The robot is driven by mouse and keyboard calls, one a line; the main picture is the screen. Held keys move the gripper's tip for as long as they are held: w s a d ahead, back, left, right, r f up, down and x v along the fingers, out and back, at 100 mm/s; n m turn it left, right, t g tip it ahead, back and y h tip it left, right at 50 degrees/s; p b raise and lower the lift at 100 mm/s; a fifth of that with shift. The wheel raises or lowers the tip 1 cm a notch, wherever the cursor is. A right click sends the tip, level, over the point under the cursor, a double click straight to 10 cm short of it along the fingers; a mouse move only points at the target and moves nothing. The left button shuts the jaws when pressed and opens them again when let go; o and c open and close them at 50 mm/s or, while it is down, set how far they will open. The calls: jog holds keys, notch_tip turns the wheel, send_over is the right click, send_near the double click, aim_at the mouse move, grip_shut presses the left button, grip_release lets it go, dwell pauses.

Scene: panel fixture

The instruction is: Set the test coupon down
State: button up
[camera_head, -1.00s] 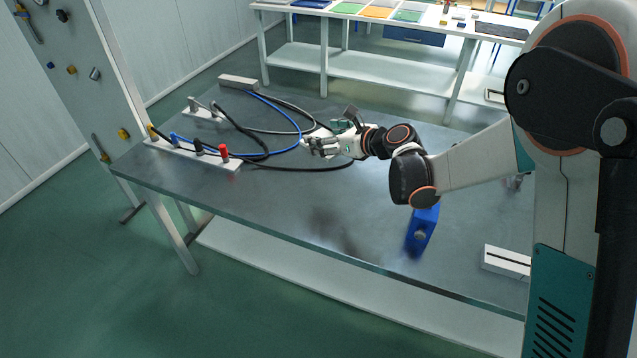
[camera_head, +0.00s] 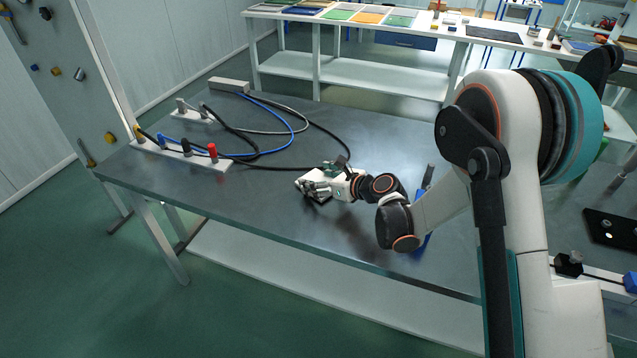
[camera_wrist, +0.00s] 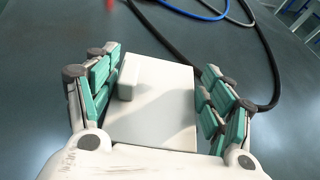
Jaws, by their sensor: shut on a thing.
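The test coupon, a flat pale plate (camera_wrist: 165,110) with a small raised block near its left edge, lies between my fingers in the wrist view. My gripper (camera_wrist: 158,95) is shut on it, with teal-padded fingers at its left and right sides. In the head view my gripper (camera_head: 308,188) is over the middle of the dark table (camera_head: 270,215). The coupon cannot be made out clearly there. I cannot tell whether it touches the tabletop.
A strip of coloured connectors (camera_head: 180,152) with black and blue cables (camera_head: 290,130) occupies the table's back left. A blue object (camera_head: 424,238) is partly hidden behind my arm. Bare tabletop lies left and in front of my gripper.

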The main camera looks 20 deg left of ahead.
jog(key=shift+f, duration=0.25)
jog(key=o, duration=1.2)
jog(key=shift+d+r, duration=0.15)
jog(key=p+v, duration=0.3)
jog(key=v, duration=0.8)
jog(key=shift+s+d+r+p, duration=0.2)
jog(key=shift+s+d+p, duration=0.05)
jog(key=shift+d+p, duration=0.05)
